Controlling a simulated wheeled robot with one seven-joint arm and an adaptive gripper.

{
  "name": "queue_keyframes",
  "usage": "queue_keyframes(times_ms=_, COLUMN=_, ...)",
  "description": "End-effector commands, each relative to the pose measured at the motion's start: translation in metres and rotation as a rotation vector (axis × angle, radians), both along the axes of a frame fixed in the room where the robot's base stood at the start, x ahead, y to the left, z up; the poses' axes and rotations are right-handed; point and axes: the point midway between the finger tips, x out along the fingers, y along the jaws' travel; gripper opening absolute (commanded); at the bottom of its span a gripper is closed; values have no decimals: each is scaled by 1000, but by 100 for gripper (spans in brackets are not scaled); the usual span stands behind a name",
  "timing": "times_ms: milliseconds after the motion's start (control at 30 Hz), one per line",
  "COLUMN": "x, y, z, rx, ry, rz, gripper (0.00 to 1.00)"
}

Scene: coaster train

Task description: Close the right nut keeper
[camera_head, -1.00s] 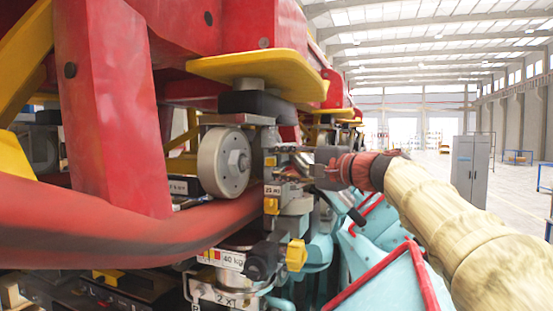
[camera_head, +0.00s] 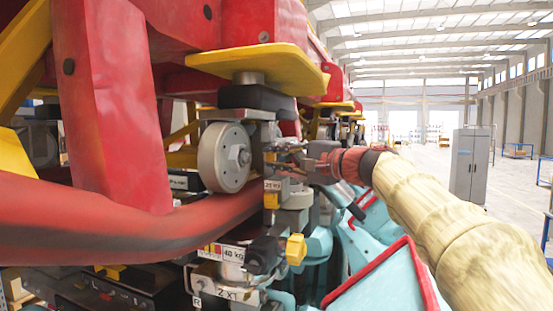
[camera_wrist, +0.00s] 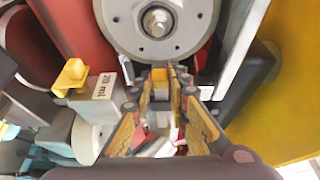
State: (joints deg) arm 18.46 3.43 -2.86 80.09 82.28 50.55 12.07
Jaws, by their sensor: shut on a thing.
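A grey wheel (camera_head: 222,158) with a central nut sits under the yellow plate; it also shows at the top of the wrist view (camera_wrist: 122,34). A small yellow block, which I take to be the nut keeper (camera_wrist: 158,76), is just below the wheel in the wrist view. My gripper (camera_wrist: 161,88) is shut on it, its fingers to either side. In the head view my gripper (camera_head: 279,158) reaches in from the right, just right of the wheel. Its fingertips are small there, and the keeper's exact position is hard to tell.
A yellow tab (camera_wrist: 72,74) stands beside a "20 ml" label in the wrist view. A yellow knob (camera_head: 296,249) is lower in the head view. The yellow plate (camera_head: 250,62) overhangs the wheel. A red tube (camera_head: 130,235) crosses at left. Open floor is at right.

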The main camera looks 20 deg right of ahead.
Motion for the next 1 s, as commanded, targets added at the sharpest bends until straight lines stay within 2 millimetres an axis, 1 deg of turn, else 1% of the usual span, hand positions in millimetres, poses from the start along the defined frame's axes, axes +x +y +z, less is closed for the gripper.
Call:
queue_keyframes(times_ms=33, x=0, y=0, z=-1, rx=0, ry=1, rz=0, gripper=5)
queue_keyframes(times_ms=133, x=0, y=0, z=-1, rx=0, ry=1, rz=0, gripper=0)
queue_keyframes(times_ms=700, x=0, y=0, z=-2, rx=0, ry=2, rz=1, gripper=0)
queue_keyframes(times_ms=767, x=-3, y=3, z=-2, rx=-1, ry=1, rz=1, gripper=0)
queue_keyframes(times_ms=867, x=-14, y=11, z=-4, rx=-2, ry=0, rz=2, gripper=0)
queue_keyframes(times_ms=1000, x=-35, y=27, z=-6, rx=-3, ry=1, rz=3, gripper=0)
